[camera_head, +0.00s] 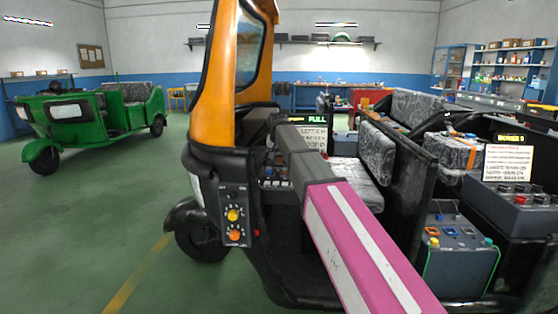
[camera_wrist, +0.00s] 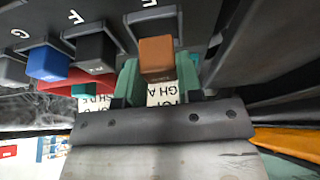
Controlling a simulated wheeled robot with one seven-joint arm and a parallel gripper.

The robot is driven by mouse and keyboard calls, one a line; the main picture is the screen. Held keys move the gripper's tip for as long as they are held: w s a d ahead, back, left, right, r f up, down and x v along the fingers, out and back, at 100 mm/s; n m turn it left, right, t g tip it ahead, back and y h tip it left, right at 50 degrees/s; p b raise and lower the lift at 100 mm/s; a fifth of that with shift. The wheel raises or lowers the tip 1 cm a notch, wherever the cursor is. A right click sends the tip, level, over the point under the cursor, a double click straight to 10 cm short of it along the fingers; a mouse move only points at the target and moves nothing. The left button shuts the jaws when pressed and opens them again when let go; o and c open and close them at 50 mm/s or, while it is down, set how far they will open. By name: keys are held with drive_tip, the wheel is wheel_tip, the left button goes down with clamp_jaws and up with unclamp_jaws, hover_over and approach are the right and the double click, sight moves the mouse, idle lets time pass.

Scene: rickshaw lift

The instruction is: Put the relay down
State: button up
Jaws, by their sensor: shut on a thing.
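A brown-orange relay block (camera_wrist: 157,58) is between the two teal fingers of my gripper (camera_wrist: 158,76) in the wrist view. The fingers are shut on its sides. It lies close to a dark grey panel (camera_wrist: 205,22) with white letters; I cannot tell whether it touches the panel or sits in a socket. A blue block (camera_wrist: 47,63) and a black block (camera_wrist: 96,50) stand in a row to its left. In the head view my arm hides the gripped relay and my fingertips.
An orange and black rickshaw (camera_head: 212,110) stands in front of me, with a switch panel (camera_head: 236,216) on its front. A grey battery box (camera_head: 459,254) and a signboard (camera_head: 508,162) are at the right. A green rickshaw (camera_head: 72,112) stands at the left, with open floor before it.

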drive_tip(key=shift+f, duration=0.85)
drive_tip(key=shift+f, duration=0.15)
drive_tip(key=o, duration=0.9)
drive_tip(key=v, duration=1.2)
drive_tip(key=shift+r, duration=0.25)
